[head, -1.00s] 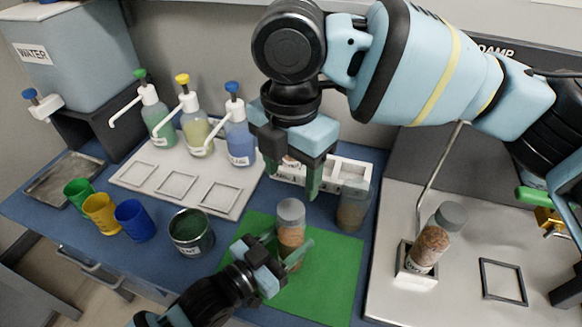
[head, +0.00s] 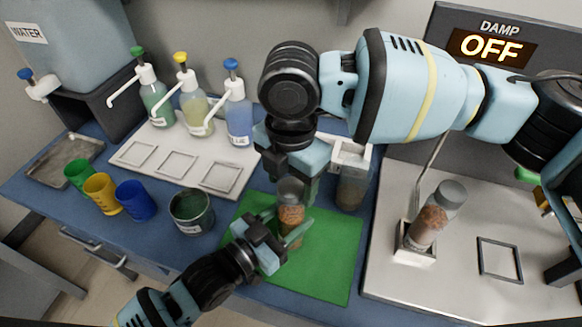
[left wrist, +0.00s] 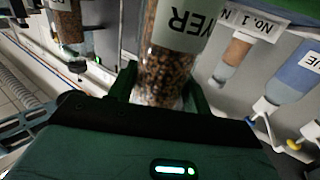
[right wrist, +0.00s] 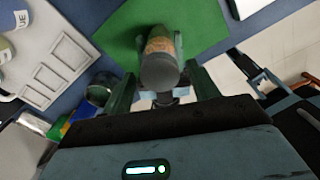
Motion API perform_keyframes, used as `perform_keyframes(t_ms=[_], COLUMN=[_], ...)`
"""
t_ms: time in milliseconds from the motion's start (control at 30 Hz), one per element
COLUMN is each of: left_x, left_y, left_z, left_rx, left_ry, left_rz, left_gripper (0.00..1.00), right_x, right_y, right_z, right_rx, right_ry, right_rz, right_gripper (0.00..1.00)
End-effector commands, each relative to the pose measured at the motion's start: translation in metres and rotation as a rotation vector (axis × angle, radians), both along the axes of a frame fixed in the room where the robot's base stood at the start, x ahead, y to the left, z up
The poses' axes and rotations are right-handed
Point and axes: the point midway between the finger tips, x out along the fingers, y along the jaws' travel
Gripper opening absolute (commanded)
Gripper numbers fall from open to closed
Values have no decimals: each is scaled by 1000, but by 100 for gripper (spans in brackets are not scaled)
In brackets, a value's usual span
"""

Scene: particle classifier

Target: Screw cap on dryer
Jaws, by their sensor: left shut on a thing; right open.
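The dryer (head: 290,220) is a clear jar of brown granules standing upright on the green mat (head: 330,265); its label, ending in "YER", shows in the left wrist view (left wrist: 185,25). Its grey cap (head: 290,187) sits at the jar's top; how tightly cannot be told. My left gripper (head: 282,229) is shut around the jar's body from the front. My right gripper (head: 291,182) points down at the cap with its fingers on either side. In the right wrist view the grey cap (right wrist: 160,72) lies between the open fingers, with a gap visible on the right.
Another capped jar (head: 350,190) stands close behind on the right. A third jar (head: 430,222) leans in a holder on the metal machine marked DAMP OFF (head: 488,44). A dark tin (head: 191,212) and coloured cups (head: 135,199) stand left. The mat's right part is clear.

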Motion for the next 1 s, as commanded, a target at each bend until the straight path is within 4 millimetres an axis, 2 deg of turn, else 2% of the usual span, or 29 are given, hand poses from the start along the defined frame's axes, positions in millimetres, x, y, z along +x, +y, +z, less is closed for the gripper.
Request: perform_keyframes(t_ms=[300, 667, 867, 1000], left_x=[0, 0, 0, 0], left_y=[0, 0, 0, 0], left_z=[-1, 0, 0, 0], left_rx=[1, 1, 1, 1], left_ry=[1, 1, 1, 1], left_rz=[0, 0, 0, 0], left_gripper=[0, 0, 0, 0], right_x=[0, 0, 0, -1], right_y=[0, 0, 0, 0], right_z=[-2, -2, -2, -3], right_rx=[1, 1, 0, 0], right_ry=[-1, -1, 0, 2], right_rz=[0, 0, -54, -240], right_gripper=[60, 14, 12, 12])
